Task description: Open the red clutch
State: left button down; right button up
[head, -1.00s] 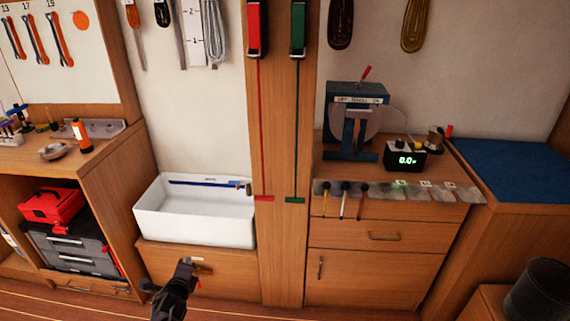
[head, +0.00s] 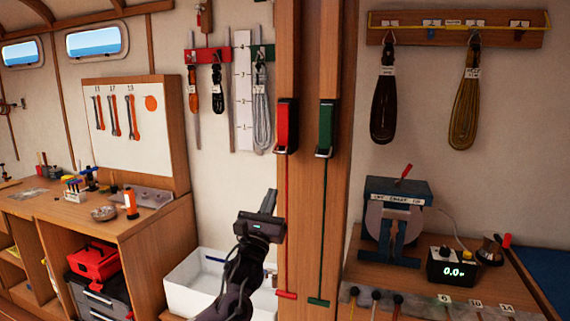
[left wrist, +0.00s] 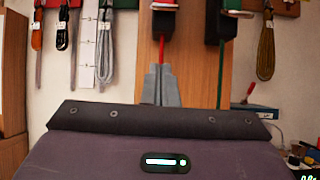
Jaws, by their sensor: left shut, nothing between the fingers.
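The red clutch (head: 286,124) is mounted on the wooden post, with a metal lever end at its bottom. A red line (head: 286,230) runs straight down from it to a red bar. In the left wrist view the red clutch (left wrist: 164,5) is cut off by the top edge. My left gripper (head: 270,196) is shut and empty, below and slightly left of the clutch, apart from it in the picture. Its closed fingers (left wrist: 160,84) point up toward the clutch and cover part of the red line. My right gripper is in neither current view.
A green clutch (head: 326,126) with its own green line sits just right on the same post (head: 306,200). A white sink (head: 185,285) is below left. Coiled lines hang at left and right. A bench with a blue vise-like machine (head: 395,190) and display box (head: 452,267) stands right.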

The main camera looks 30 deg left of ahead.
pick_arm(q)
jog(key=w+r+p, duration=0.1)
jog(key=r+p, duration=0.1)
jog(key=w+a+r+p, duration=0.1)
jog(key=w+r+p, duration=0.1)
jog(key=r, duration=0.1)
jog(key=w+r+p, duration=0.2)
jog(key=shift+w+a+r, duration=0.15)
jog(key=shift+a+r, duration=0.05)
jog(key=shift+r, duration=0.2)
jog(key=shift+s+d, duration=0.1)
jog(key=shift+s, duration=0.1)
jog(key=shift+w, duration=0.1)
